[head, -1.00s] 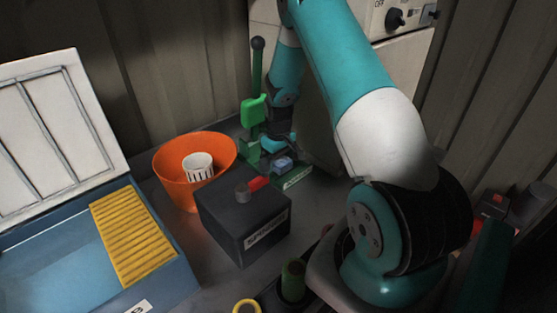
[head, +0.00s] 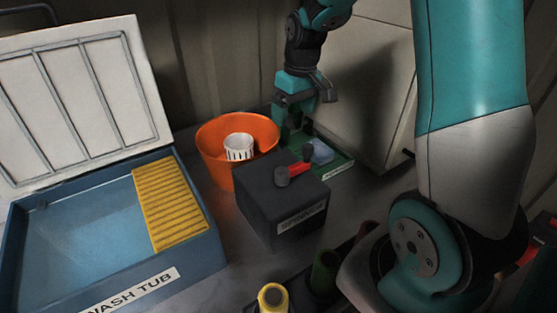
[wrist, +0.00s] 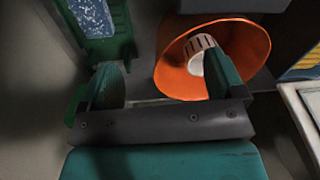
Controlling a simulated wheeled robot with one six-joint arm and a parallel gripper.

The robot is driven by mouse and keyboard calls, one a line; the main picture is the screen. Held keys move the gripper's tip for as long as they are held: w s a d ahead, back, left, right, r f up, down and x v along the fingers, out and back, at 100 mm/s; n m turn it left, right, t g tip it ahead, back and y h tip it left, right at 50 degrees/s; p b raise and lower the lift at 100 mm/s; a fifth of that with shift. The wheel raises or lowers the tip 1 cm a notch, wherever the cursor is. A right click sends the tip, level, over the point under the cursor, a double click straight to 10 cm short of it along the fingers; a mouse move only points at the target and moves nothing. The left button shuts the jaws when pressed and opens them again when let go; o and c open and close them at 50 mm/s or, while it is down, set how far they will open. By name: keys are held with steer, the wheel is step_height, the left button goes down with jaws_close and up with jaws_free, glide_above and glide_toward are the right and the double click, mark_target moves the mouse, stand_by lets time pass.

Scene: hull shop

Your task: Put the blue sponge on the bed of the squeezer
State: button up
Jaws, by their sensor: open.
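The blue sponge (head: 320,151) lies on the green bed of the squeezer (head: 338,166), behind the black box. The wrist view shows the sponge (wrist: 92,17) with white speckles, flat on the green bed (wrist: 112,48), at the top left. My gripper (head: 290,118) is above and behind the bed, apart from the sponge. In the wrist view my gripper (wrist: 165,82) has its two fingers wide apart with nothing between them. The squeezer's upright part is mostly hidden behind my gripper in the head view.
An orange bucket (head: 215,160) holding a white slotted basket (head: 238,147) stands left of the squeezer. A black box (head: 265,205) with a red lever (head: 300,168) stands in front. A blue wash tub (head: 195,255) with a yellow ribbed board (head: 170,205) is at left. A pale cabinet (head: 372,80) stands behind.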

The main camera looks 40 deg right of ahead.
steer(key=s+a+r+n, duration=0.1)
steer(key=s+a+r, duration=0.15)
steer(key=a, duration=0.25)
steer(key=s+a+r+n+y, duration=0.1)
steer(key=s+a, duration=0.2)
steer(key=a, duration=0.2)
steer(key=s+a+r+n, duration=0.1)
steer(key=s+a+r, duration=0.15)
steer(key=a, duration=0.25)
steer(key=s+a+r+n+y, duration=0.1)
steer(key=s+a, duration=0.3)
steer(key=s, duration=0.3)
steer(key=s+a+n+y, duration=0.1)
steer(key=s+a, duration=0.4)
steer(key=s, duration=0.2)
steer(key=shift+r+n+g, duration=0.4)
steer(key=shift+d, duration=0.1)
